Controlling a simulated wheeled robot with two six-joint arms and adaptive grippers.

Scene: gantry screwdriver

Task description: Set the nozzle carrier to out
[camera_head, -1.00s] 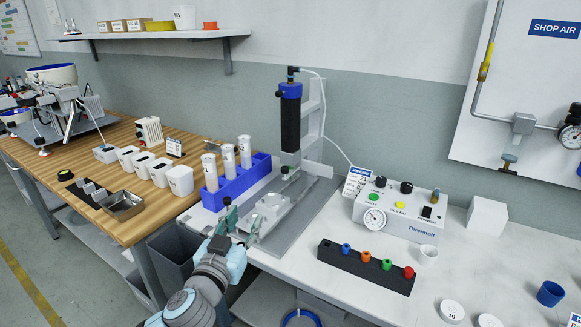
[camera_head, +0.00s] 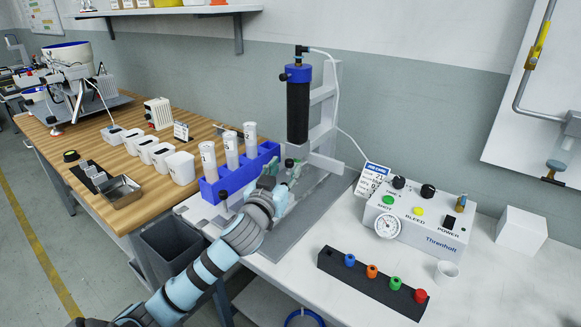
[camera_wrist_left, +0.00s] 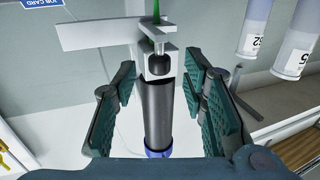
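The gantry holds an upright black cylinder with a blue cap (camera_head: 297,105). The pale nozzle carrier block (camera_wrist_left: 160,62) is at the cylinder's lower end, with a round metal part on it and a thin green tip beyond. The wrist view shows the cylinder (camera_wrist_left: 157,112) upside down. My left gripper (camera_head: 289,176) is just below and in front of the cylinder's lower end, and its arm and fingers partly hide the carrier. In the wrist view its fingers (camera_wrist_left: 160,100) are apart, on either side of the cylinder, with nothing held. My right gripper is not in view.
A blue rack (camera_head: 238,176) with upright white tubes stands close left of my left gripper. The control box (camera_head: 418,215) and a black strip with coloured nozzles (camera_head: 372,280) are to the right. A grey base plate (camera_head: 305,220) lies under the gantry.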

